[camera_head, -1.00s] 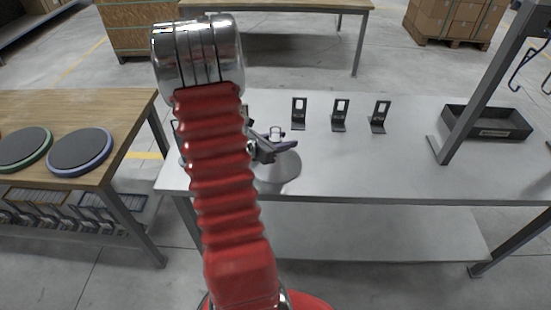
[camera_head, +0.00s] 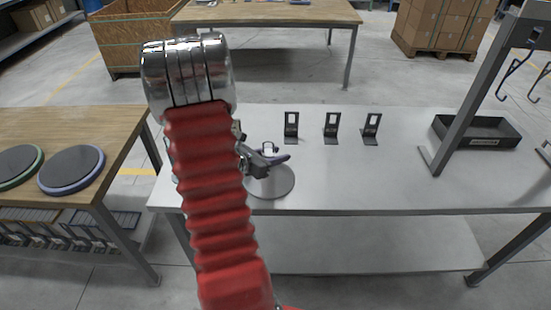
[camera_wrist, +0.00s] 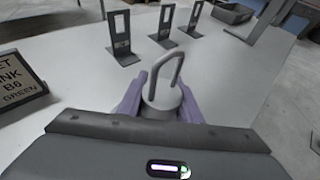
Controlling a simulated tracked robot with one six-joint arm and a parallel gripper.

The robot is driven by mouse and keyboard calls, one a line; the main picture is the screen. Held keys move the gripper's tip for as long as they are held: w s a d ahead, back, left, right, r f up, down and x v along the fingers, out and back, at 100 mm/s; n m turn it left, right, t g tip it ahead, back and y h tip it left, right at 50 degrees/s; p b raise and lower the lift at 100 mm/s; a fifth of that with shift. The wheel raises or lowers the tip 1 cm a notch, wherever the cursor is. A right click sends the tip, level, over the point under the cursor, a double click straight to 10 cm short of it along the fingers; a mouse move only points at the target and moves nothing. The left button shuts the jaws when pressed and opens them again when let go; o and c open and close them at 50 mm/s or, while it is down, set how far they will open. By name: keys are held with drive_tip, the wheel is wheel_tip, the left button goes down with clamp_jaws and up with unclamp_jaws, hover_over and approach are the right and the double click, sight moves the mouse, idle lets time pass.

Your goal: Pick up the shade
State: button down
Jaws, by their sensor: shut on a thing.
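The shade (camera_head: 270,185) is a grey round hood with a wide rim, standing out over the near left part of the grey table. In the wrist view its short neck (camera_wrist: 160,106) carries a bent wire loop (camera_wrist: 170,72) on top. My gripper (camera_head: 270,160) is at the neck, above the wide rim. In the wrist view its two purple fingers (camera_wrist: 161,100) lie on either side of the neck, shut on it. The rest of the shade is hidden below my gripper body. I cannot tell whether its rim touches the table.
Several black upright brackets (camera_head: 331,127) stand behind the shade on the grey table (camera_head: 380,185). A dark tray (camera_head: 477,131) and a grey post (camera_head: 470,100) are at the right. A dark label sign (camera_wrist: 20,88) stands left in the wrist view. A wooden table (camera_head: 60,125) holds round discs.

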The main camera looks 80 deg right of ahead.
wheel_tip(320, 180, up, 10)
drive_tip(key=shift+d, duration=0.15)
idle(0.3)
drive_tip(key=shift+f, duration=0.1)
drive_tip(key=shift+s, duration=0.1)
idle(0.5)
